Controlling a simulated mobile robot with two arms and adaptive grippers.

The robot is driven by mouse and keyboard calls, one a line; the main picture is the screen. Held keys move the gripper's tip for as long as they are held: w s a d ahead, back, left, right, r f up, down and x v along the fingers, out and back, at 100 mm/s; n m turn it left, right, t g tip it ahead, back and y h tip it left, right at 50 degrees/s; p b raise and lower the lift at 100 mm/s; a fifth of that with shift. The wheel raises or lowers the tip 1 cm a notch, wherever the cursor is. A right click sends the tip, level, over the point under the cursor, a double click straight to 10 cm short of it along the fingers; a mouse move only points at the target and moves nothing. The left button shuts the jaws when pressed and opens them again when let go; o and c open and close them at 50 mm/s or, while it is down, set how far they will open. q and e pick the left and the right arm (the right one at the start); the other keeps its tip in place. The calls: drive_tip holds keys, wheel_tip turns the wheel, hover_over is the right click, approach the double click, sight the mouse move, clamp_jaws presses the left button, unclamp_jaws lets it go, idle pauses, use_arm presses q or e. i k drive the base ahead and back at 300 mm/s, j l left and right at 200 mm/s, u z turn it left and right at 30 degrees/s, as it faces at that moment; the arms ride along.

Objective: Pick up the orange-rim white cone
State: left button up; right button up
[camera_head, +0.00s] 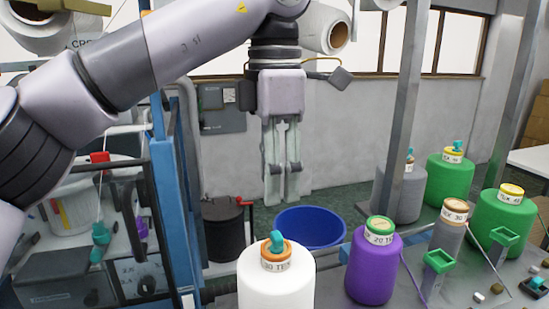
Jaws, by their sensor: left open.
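The white cone (275,285) stands upright at the bottom centre of the head view. It has an orange rim (276,250), a paper label band and a teal piece on top. Its lower end is cut off by the picture edge. My left gripper (282,198) points straight down and shows above the cone in the picture. Its two long fingers are slightly apart, with nothing between them. The fingertips are clear of the cone; I cannot tell the exact depth between them. My right gripper does not show.
A purple cone (373,270) with a green rim stands just right. A grey cone (448,235) and green cones (500,220) (450,178) stand farther right. A blue tub (310,228) is behind. A grey metal post (402,120) rises right of the gripper.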

sight(266, 280)
drive_tip(key=k+l, duration=0.25)
drive_tip(key=k, duration=0.25)
drive_tip(key=k+l, duration=0.2)
drive_tip(key=k, duration=0.25)
drive_tip(key=k+l, duration=0.25)
drive_tip(key=k, duration=0.25)
